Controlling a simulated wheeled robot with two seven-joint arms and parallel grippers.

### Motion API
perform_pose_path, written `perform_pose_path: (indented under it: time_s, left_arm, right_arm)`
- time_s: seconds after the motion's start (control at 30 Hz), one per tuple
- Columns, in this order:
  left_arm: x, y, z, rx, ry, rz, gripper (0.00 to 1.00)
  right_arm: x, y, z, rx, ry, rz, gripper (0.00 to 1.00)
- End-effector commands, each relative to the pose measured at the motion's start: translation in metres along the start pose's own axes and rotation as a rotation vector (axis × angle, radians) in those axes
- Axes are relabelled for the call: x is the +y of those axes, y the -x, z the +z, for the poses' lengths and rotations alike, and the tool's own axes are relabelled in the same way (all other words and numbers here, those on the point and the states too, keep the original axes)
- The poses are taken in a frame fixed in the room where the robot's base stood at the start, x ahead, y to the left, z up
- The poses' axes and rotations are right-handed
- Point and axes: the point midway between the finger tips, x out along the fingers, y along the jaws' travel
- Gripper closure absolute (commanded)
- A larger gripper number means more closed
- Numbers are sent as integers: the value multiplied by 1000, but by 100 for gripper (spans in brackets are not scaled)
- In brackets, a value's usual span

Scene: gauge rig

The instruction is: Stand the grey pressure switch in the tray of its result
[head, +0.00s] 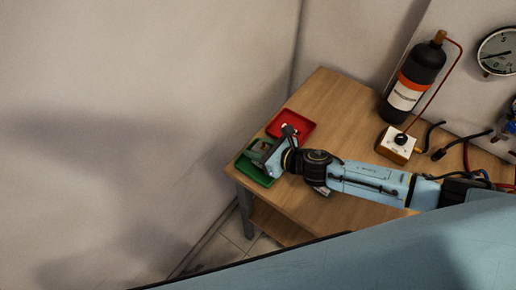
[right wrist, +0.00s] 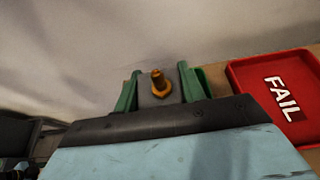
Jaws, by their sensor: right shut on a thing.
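My right gripper (head: 262,154) is shut on the grey pressure switch (right wrist: 147,97), a grey block with a brass fitting (right wrist: 158,82) on top. In the right wrist view its green fingers stand on either side of the block. In the head view the gripper is over the green tray (head: 251,172) at the table's left corner and hides part of it. I cannot tell whether the switch touches the tray. The red tray (head: 303,127) lies beside the green one; in the right wrist view this tray (right wrist: 246,75) reads FAIL. My left gripper is not in view.
A black bottle (head: 416,78) with an orange and white label stands at the back of the wooden table (head: 335,97). Near it are a small box with a black knob (head: 396,147), dark cables and a round gauge (head: 497,50). A wall rises beyond the trays.

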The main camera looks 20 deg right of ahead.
Motion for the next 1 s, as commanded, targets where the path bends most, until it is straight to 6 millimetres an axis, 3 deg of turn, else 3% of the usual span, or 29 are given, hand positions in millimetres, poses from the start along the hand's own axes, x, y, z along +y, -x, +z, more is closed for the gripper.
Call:
perform_pose_path:
  time_s: [0.27,0.3,0.43,0.8,1.0]
  left_arm:
    - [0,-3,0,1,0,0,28]
    - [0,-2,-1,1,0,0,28]
    - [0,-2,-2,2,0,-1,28]
    - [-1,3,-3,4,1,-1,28]
    - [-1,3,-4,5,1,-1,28]
  right_arm:
    - [0,-2,-2,-2,1,0,88]
    - [0,-1,-1,-1,1,0,55]
    - [0,-1,-1,-1,1,0,38]
    - [0,1,4,-1,1,0,38]
    - [0,33,1,2,3,0,38]
